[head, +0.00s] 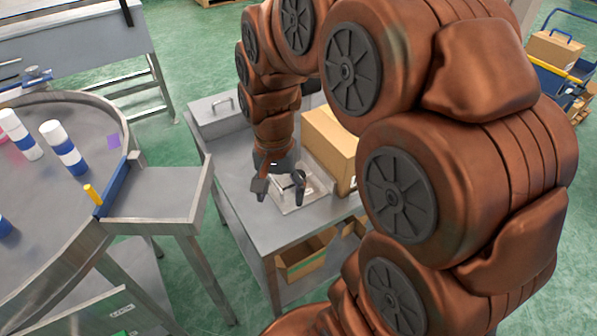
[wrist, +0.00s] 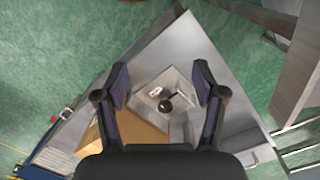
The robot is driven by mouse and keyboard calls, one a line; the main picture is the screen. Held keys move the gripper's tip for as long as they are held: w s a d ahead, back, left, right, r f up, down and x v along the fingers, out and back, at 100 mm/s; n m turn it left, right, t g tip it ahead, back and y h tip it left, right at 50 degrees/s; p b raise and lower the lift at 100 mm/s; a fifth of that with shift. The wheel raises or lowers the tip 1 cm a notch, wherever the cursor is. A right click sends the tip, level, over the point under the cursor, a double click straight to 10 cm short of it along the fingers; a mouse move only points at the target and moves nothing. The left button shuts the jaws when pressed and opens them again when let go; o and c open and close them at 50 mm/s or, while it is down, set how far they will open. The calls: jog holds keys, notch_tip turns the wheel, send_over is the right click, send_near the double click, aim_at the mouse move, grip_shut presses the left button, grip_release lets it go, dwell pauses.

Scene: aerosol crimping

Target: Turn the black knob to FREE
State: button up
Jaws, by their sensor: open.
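The black knob (wrist: 166,104) shows in the wrist view between and beyond my fingers, on a pale square plate (wrist: 172,88). A small white label (wrist: 155,91) lies beside it; its writing is too small to read, and I cannot tell the knob's setting. In the head view the plate (head: 312,191) sits on the grey metal bench (head: 235,160). There I cannot separate the knob from my gripper. My gripper (head: 279,193) hangs over the plate, pointing down. In the wrist view my gripper (wrist: 162,82) is open, its fingers wide apart, with nothing between the pads.
A cardboard box (head: 331,143) stands on the bench close behind the plate. Another open box (head: 308,256) sits below the bench top. At left is a round metal table (head: 85,165) with blue-and-white cans (head: 63,148).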

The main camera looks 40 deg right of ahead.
jog(key=w+d+f+m, duration=0.4)
jog(key=w+d+m, duration=0.25)
jog(key=w, duration=0.25)
jog(key=m+t+b, duration=0.1)
jog(key=m, duration=0.5)
send_near(300, 170)
jog(key=shift+s+a+f, duration=0.4)
jog(key=shift+s+a, duration=0.2)
jog(key=shift+a, duration=0.1)
jog(key=shift+d+f, duration=0.1)
jog(key=shift+f, duration=0.2)
notch_tip(300, 170, down, 7)
jog(key=shift+f+p, duration=0.15)
jog(key=shift+p, duration=0.7)
